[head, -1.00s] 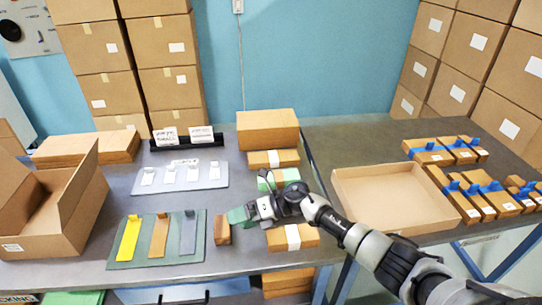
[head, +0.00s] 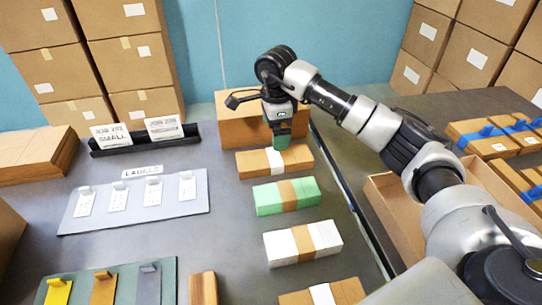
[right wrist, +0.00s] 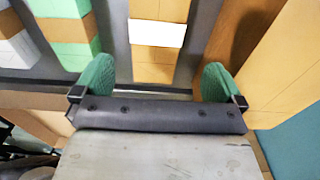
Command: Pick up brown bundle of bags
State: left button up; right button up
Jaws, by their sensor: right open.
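A brown bundle of bags with a white band (head: 255,163) lies at the back of the row on the grey table. My right gripper (head: 281,138) points down above its far side, with its green fingers open and empty. In the right wrist view, the brown bundle (right wrist: 158,60) lies between the directions of the two fingertips (right wrist: 157,80), apart from them. A second brown bundle with a white band (head: 348,291) is partly cut off at the front of the row. My left gripper is not in view.
A green bundle (head: 268,199) and a white bundle (head: 281,246) lie in front of the back brown bundle. A large brown box (head: 235,130) stands close behind my gripper. A shallow cardboard tray (head: 381,196) is at right, partly behind my arm. A label board (head: 140,215) lies left.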

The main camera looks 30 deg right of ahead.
aim_at(274, 156)
jog(key=f, duration=0.3)
jog(key=shift+s+a+f, duration=0.1)
jog(key=shift+s+f, duration=0.2)
jog(key=shift+s, duration=0.05)
notch_tip(274, 156, down, 6)
jog(key=shift+w+a+r, duration=0.1)
jog(key=shift+w+a, duration=0.05)
jog(key=shift+r, duration=0.1)
jog(key=c, duration=0.9)
